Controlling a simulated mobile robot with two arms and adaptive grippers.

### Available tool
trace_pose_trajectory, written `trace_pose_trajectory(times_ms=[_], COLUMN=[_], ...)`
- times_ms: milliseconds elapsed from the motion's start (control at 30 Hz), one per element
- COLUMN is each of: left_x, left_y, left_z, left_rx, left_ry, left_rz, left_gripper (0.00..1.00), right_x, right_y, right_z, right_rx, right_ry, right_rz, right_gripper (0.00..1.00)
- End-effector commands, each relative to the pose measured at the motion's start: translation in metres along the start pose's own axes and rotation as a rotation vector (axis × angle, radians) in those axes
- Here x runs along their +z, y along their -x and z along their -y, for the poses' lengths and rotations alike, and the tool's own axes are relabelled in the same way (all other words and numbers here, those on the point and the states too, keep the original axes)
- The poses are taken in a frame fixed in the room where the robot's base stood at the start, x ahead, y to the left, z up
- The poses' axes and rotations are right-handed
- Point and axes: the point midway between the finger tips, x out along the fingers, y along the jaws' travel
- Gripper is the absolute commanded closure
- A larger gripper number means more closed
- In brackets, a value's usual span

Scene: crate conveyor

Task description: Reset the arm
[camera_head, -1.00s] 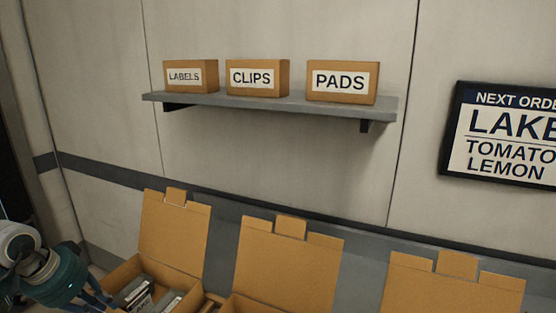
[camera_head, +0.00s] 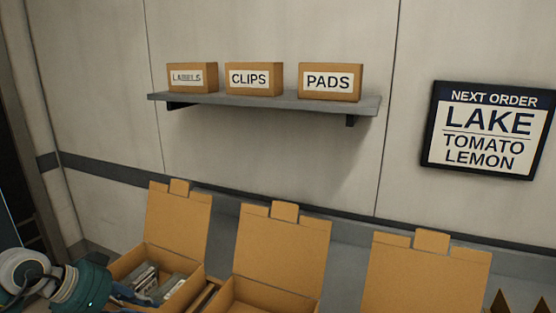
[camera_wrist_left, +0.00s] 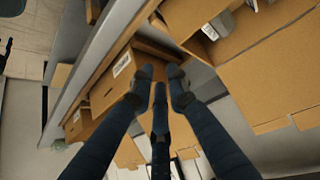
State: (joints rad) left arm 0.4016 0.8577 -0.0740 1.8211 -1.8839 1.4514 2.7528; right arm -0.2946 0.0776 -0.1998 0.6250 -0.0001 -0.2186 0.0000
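My left arm comes in at the lower left of the head view. Its blue-fingered left gripper (camera_head: 128,294) is at the front left of the left open box (camera_head: 180,224). In the left wrist view, the dark fingers of my left gripper (camera_wrist_left: 161,75) point up the picture with a gap between the tips and nothing held. Brown boxes show beyond the fingers. Whether the fingers touch a box cannot be told. My right gripper is not in view.
The left box holds grey and dark packs (camera_head: 170,287). A middle open box (camera_head: 284,250) and a right one (camera_head: 425,275) stand beside it. A wall shelf (camera_head: 260,101) carries LABELS, CLIPS and PADS boxes. An order sign (camera_head: 488,131) reads LAKE, TOMATO, LEMON.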

Motion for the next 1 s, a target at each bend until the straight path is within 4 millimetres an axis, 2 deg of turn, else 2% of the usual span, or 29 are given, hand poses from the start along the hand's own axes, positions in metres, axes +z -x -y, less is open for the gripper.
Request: trace_pose_trajectory(times_ms=[167,267,333,400,500,567,667,767,867,900,967,1000], left_x=[-0.047,-0.087,-0.120,-0.150,-0.177,-0.182,-0.169,-0.129,-0.067,-0.039,0.002,0.029], left_y=[-0.019,-0.020,-0.010,0.010,0.043,0.061,0.078,0.076,0.053,0.040,0.020,0.007], left_z=[-0.049,-0.086,-0.113,-0.130,-0.130,-0.118,-0.086,-0.050,-0.027,-0.024,-0.028,-0.034], left_rx=[0.093,0.136,0.139,0.097,-0.035,-0.145,-0.359,-0.571,-0.734,-0.777,-0.811,-0.819], left_ry=[-0.146,-0.234,-0.281,-0.293,-0.240,-0.172,-0.017,0.163,0.337,0.394,0.461,0.496], left_rz=[-0.229,-0.440,-0.639,-0.842,-1.082,-1.181,-1.250,-1.186,-0.997,-0.896,-0.740,-0.632], left_gripper=[0.85,0.85,0.85,0.85,0.85,0.85,0.85,0.85,0.85,0.85,0.85,0.85], right_x=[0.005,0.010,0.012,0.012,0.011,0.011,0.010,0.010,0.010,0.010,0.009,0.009], right_y=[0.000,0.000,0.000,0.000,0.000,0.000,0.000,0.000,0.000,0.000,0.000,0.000], right_z=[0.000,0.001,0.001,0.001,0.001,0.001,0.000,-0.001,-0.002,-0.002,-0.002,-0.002], right_rx=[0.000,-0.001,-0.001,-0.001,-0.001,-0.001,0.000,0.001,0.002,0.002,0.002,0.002], right_ry=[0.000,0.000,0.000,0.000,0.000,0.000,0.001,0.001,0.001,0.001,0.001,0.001], right_rz=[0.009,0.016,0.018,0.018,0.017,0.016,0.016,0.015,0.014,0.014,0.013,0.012], right_gripper=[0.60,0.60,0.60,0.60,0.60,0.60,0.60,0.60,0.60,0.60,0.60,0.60])
